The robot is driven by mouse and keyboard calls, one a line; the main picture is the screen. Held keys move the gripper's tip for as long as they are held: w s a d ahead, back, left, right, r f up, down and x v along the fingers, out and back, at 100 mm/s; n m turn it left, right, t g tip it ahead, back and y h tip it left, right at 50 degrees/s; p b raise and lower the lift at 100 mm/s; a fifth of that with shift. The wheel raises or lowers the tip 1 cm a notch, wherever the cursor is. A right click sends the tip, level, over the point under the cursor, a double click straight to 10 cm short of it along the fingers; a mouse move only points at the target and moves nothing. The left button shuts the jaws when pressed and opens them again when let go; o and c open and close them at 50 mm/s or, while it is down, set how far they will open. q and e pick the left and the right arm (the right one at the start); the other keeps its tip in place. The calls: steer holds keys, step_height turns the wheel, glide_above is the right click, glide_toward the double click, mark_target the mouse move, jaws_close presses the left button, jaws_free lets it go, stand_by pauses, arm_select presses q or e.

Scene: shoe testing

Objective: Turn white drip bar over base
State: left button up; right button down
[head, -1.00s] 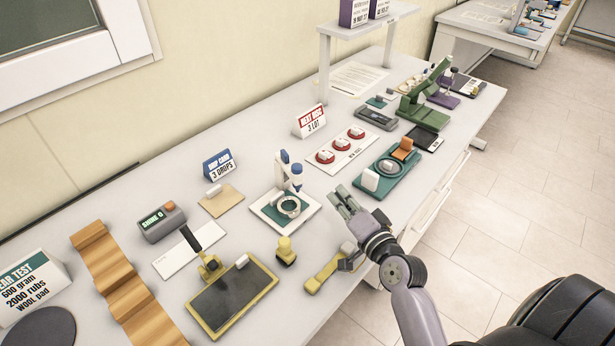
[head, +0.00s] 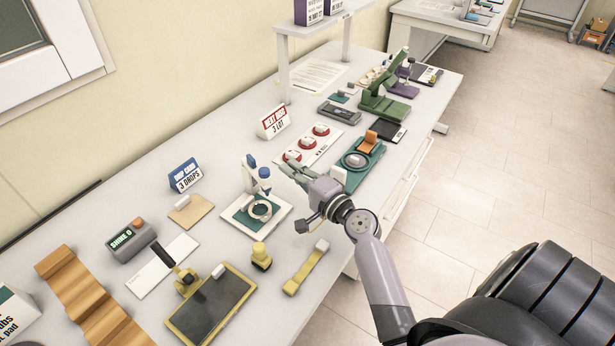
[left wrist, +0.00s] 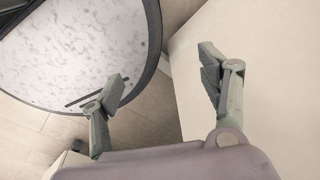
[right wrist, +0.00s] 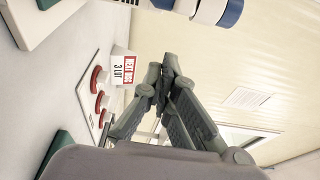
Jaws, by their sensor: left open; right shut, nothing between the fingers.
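The white drip bar (head: 251,174) with blue ends stands over its white base (head: 229,215) in the head view. My left gripper (left wrist: 160,82) shows only in the left wrist view, open and empty, away from the drip stand.
A yellow stamp (head: 261,256), a yellow strap piece (head: 306,268) and a yellow-framed plate (head: 211,308) lie in front. A blue sign (head: 186,175) stands behind.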

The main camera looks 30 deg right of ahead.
mark_target(256, 173)
steer(key=a+p, duration=0.1)
steer(key=a, duration=0.3)
steer(key=shift+w, duration=0.2)
steer(key=shift+a, duration=0.9)
steer(key=shift+a+f, duration=0.1)
